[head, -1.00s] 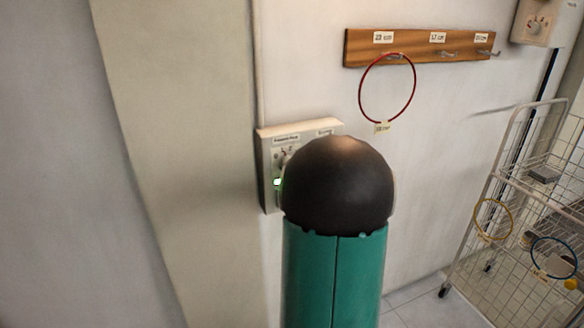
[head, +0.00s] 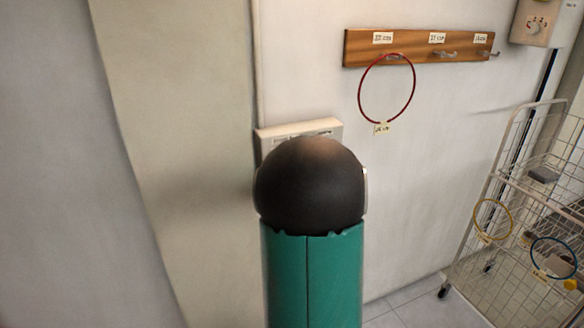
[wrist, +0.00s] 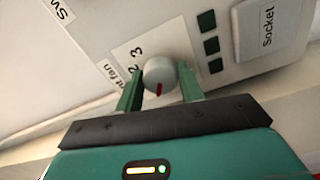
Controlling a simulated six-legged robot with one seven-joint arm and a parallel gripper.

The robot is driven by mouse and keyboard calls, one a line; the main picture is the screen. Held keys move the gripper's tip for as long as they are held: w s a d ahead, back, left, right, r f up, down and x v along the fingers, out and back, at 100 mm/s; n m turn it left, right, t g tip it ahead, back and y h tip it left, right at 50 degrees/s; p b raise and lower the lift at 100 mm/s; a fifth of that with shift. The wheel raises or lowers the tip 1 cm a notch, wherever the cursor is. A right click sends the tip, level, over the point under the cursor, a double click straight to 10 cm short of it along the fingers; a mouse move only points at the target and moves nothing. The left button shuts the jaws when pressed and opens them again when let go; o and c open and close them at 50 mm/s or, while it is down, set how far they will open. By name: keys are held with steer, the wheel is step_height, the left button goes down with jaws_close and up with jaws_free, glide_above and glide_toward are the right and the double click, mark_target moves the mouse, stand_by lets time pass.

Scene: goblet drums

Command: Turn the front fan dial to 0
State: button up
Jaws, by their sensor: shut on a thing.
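In the wrist view a round grey dial (wrist: 160,69) with a red mark sits on a white panel (wrist: 108,28). A partly hidden label reading "nt fan" and the numbers 2 and 3 are beside it. The red mark points down the picture, toward my gripper's body. My gripper (wrist: 161,82) has its green fingers on either side of the dial and is shut on it. In the head view the top of the panel (head: 300,130) shows on the wall; my arm hides the dial and my gripper there.
Dark green square buttons (wrist: 210,44) and a "Socket" label (wrist: 268,28) are beside the dial. A wooden hook rack (head: 400,49) holds a red ring (head: 361,95). A second dial box (head: 537,22) is at upper right, above a wire cart (head: 520,230).

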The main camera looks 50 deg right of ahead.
stand_by(0.4)
steer(key=o, duration=1)
steer(key=v, duration=1.4)
steer(key=shift+f, duration=0.1)
